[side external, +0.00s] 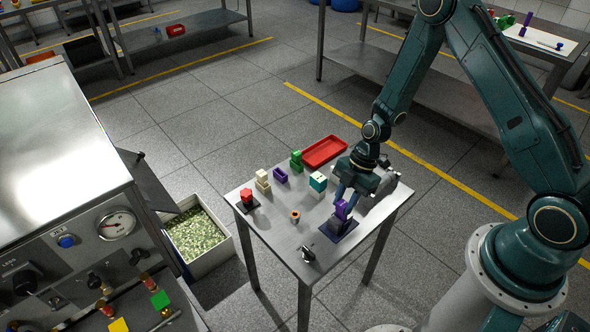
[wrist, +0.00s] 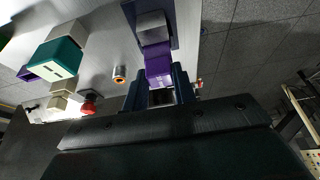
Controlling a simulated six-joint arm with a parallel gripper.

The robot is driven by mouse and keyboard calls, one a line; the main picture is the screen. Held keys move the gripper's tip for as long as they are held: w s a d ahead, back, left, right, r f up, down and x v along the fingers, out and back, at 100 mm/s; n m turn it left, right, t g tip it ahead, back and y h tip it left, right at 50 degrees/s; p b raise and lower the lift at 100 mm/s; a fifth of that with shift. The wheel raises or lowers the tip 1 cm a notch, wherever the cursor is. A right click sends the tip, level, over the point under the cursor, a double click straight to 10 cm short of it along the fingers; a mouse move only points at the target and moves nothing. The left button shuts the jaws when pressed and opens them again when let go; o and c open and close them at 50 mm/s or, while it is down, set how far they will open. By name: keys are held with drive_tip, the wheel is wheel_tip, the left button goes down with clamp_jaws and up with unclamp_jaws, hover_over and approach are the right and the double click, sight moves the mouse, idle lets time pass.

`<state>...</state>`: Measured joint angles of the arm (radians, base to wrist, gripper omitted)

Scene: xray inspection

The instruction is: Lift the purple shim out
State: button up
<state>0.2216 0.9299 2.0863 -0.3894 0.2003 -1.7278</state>
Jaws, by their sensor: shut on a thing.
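The purple shim (side external: 341,209) is upright near the right front of the small metal table. It shows between my fingers in the wrist view (wrist: 158,66). My gripper (side external: 345,192) points down and is shut on the shim, with a finger on each side. A grey block (wrist: 152,27) on a dark blue plate (side external: 349,231) adjoins the shim's lower end. I cannot tell whether the shim still touches the block or stands clear of it. My fingers hide part of the shim.
Left of my gripper stand a teal-and-white block (side external: 318,185), an orange-topped piece (side external: 295,216), a purple bracket (side external: 281,175), cream blocks (side external: 262,180) and a red piece (side external: 246,196). A red tray (side external: 324,151) lies behind. A small dark metal piece (side external: 308,255) sits at the front corner.

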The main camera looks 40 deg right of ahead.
drive_tip(key=shift+r, duration=0.35)
idle(0.6)
drive_tip(key=shift+r, duration=1.7)
drive_tip(key=shift+r, duration=0.15)
